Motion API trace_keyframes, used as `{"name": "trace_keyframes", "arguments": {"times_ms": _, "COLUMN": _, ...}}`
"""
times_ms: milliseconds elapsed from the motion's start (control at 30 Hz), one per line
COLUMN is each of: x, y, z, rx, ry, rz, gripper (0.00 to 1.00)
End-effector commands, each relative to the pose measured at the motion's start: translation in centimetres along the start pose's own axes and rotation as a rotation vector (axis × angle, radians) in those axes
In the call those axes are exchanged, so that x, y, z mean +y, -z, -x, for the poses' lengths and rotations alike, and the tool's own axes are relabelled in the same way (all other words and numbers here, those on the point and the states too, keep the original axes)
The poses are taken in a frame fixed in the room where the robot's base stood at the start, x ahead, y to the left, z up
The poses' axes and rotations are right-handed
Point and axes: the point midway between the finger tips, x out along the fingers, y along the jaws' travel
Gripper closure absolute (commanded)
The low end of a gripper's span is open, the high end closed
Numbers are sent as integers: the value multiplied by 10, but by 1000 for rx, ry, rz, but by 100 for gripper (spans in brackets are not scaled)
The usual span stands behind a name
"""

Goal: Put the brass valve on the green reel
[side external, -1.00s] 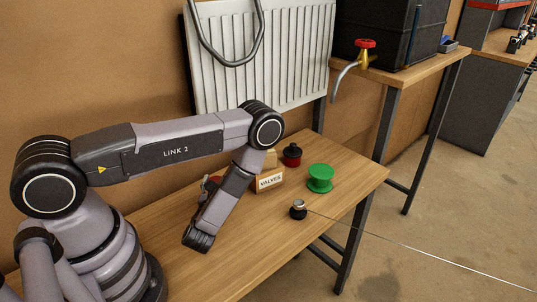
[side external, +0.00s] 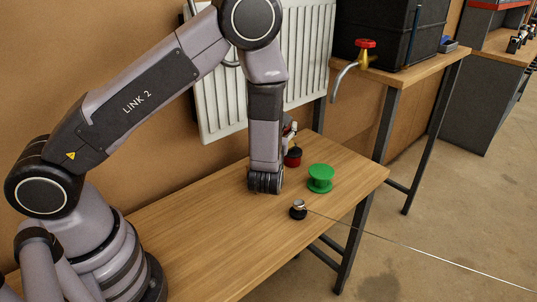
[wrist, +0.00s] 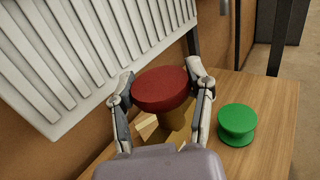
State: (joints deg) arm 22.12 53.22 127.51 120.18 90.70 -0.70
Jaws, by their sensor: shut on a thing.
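My gripper (wrist: 160,78) is shut on the brass valve (wrist: 176,118), which has a round dark-red top and a brass-coloured body below it. The green reel (side external: 320,178) stands upright on the wooden bench, to the right of my gripper and lower. In the wrist view the green reel (wrist: 237,122) is to the right of the fingers, with its top bare.
A small black knob with a pale top (side external: 298,209) stands near the bench's front edge. A white radiator (side external: 225,95) rises behind. The VALVES box is hidden or barely visible.

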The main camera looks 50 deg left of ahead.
Motion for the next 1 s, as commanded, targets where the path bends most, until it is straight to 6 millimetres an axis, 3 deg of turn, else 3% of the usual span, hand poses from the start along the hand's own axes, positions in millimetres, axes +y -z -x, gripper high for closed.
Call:
{"name": "trace_keyframes", "arguments": {"times_ms": 100, "x": -19, "y": -12, "z": 0, "rx": 1, "ry": 23, "rz": 4, "gripper": 88}}
{"name": "trace_keyframes", "arguments": {"times_ms": 233, "x": -34, "y": -8, "z": -11, "rx": 3, "ry": 28, "rz": 2, "gripper": 88}}
{"name": "trace_keyframes", "arguments": {"times_ms": 533, "x": -82, "y": 26, "z": -68, "rx": 2, "ry": 28, "rz": 3, "gripper": 88}}
{"name": "trace_keyframes", "arguments": {"times_ms": 600, "x": -90, "y": 42, "z": -77, "rx": 5, "ry": 28, "rz": -1, "gripper": 88}}
{"name": "trace_keyframes", "arguments": {"times_ms": 800, "x": -106, "y": 72, "z": -96, "rx": 4, "ry": 28, "rz": 1, "gripper": 88}}
{"name": "trace_keyframes", "arguments": {"times_ms": 1000, "x": -113, "y": 86, "z": -104, "rx": 3, "ry": 28, "rz": 0, "gripper": 88}}
